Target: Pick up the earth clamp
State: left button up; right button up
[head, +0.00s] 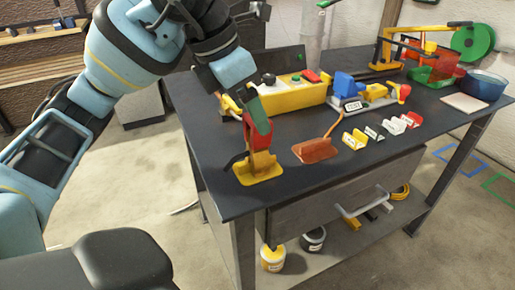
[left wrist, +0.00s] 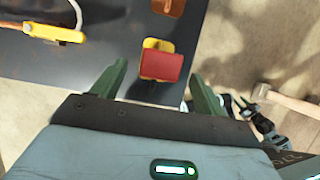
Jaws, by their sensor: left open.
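A red-topped piece on a yellow angled base (head: 262,172), which I take to be the earth clamp, stands at the near left corner of the dark table. It shows in the left wrist view as a red block (left wrist: 162,66) with a yellow edge. My left gripper (head: 257,122) is open, pointing down just above and around its top. In the left wrist view the green fingers (left wrist: 158,86) stand apart, one to each side of the red block, with gaps. Contact cannot be told. My right gripper is not in view.
A brown-red angled piece (head: 315,150) stands to the right on the table (head: 300,196). Behind are a yellow box with buttons (head: 292,94) and a blue device (head: 350,86). Small yellow, white and red stands (head: 355,139) line the front. A blue bowl (head: 482,84) is far right.

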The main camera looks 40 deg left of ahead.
pick_arm(q)
jog(key=shift+f, duration=0.2)
jog(key=x, duration=0.2)
jog(key=b+x, duration=0.1)
jog(key=x, duration=0.1)
jog(key=shift+w+d+f, duration=0.15)
jog(key=shift+w+f, duration=0.15)
jog(key=shift+w, duration=0.05)
jog(key=c, duration=0.4)
jog(key=shift+r, duration=0.1)
jog(key=c, duration=0.9)
